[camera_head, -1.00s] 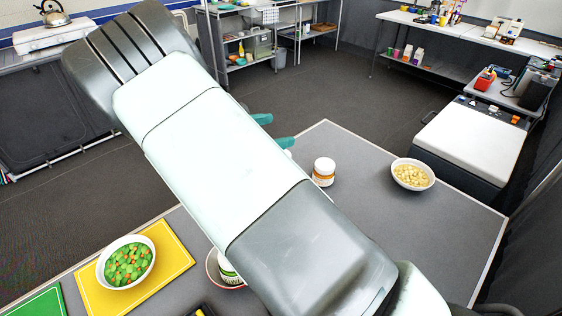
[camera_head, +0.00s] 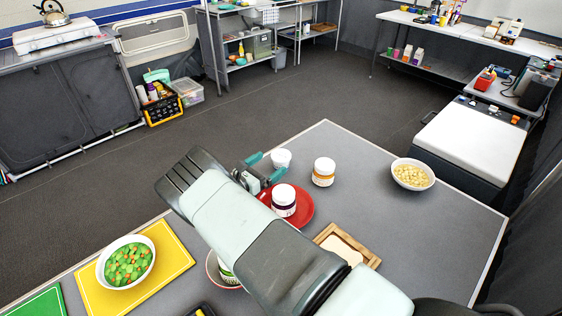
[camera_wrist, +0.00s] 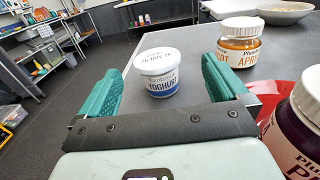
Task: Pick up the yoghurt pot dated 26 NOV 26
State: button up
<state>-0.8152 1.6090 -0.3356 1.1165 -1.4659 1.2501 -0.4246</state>
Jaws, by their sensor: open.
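A white yoghurt pot (camera_head: 281,159) stands upright near the table's far edge. Nothing is held.
A plum jar (camera_head: 284,203) stands on a red plate (camera_head: 306,208) close beside my gripper. An apricot jar (camera_head: 323,174) stands right of the pot. A bowl of pale food (camera_head: 413,175) and a wooden tray (camera_head: 362,253) are farther right. A yellow board (camera_head: 172,250) is left.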

aim_at(282, 154)
jog(key=x, duration=0.7)
jog(key=shift+w+f, duration=0.35)
jog(key=shift+w, duration=0.1)
jog(key=shift+c, duration=0.2)
jog(key=shift+r, duration=0.1)
jog(key=c, duration=1.1)
